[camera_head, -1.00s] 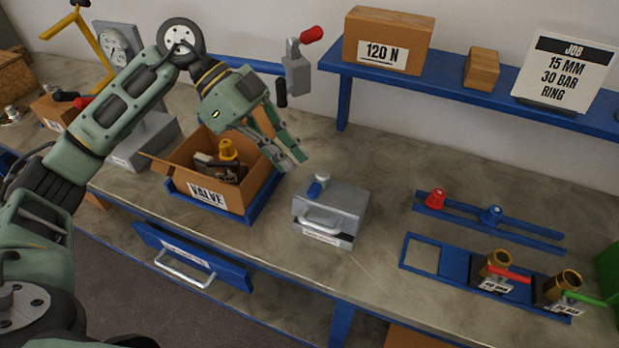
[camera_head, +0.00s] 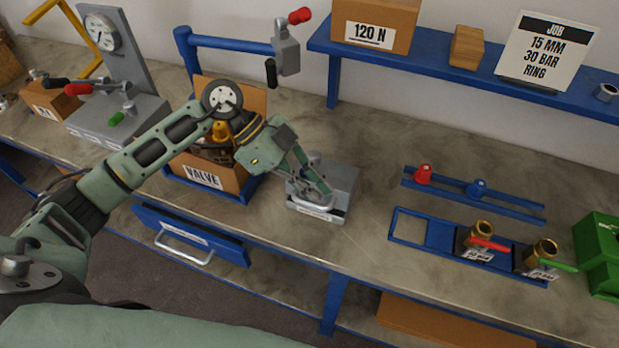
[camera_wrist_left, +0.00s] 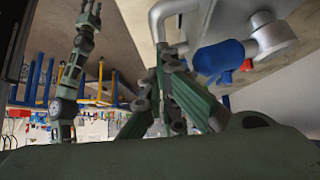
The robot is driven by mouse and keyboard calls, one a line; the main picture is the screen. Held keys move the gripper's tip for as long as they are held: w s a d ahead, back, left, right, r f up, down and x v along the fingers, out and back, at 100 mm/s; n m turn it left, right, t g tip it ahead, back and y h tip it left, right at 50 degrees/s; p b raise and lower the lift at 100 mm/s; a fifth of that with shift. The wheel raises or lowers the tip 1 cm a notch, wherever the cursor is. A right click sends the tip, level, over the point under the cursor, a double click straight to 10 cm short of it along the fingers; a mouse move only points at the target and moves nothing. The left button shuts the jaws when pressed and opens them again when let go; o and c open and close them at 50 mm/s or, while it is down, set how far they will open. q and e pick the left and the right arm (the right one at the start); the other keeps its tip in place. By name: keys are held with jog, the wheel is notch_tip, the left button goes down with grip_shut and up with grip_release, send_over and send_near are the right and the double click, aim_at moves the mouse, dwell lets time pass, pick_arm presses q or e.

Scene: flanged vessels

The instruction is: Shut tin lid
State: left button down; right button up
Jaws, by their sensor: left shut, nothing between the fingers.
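The grey tin (camera_head: 342,182) stands on the bench right of the VALVE box, with a pale label low on its front. My left gripper (camera_head: 325,192) is shut and empty, its fingertips low at the tin's front and top. They hide part of the tin, so I cannot tell in the head view how the lid sits or whether they touch it. The left wrist view shows the closed fingers (camera_wrist_left: 168,75) beside a thick silver handle (camera_wrist_left: 160,22) and a blue part (camera_wrist_left: 220,58) with a round silver end. Another green arm, apparently my right, shows small there, its gripper (camera_wrist_left: 90,12) unclear.
The open VALVE box (camera_head: 205,177) stands close on the tin's left. A blue rack (camera_head: 422,232) with brass-topped valves and a rail with red (camera_head: 423,173) and blue (camera_head: 477,187) caps lie right. A hanging lever unit (camera_head: 287,52) is above. Bench between tin and rack is clear.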

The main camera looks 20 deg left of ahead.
pick_arm(q)
jog(key=shift+s+f, duration=0.2)
jog(key=shift+f, duration=0.15)
jog(key=shift+m+t, duration=0.3)
jog(key=shift+t, duration=0.3)
jog(key=s+f, duration=0.1)
jog(key=s+f+b, duration=0.1)
jog(key=f, duration=0.1)
jog(key=shift+s+f, duration=0.15)
jog(key=shift+s, duration=0.05)
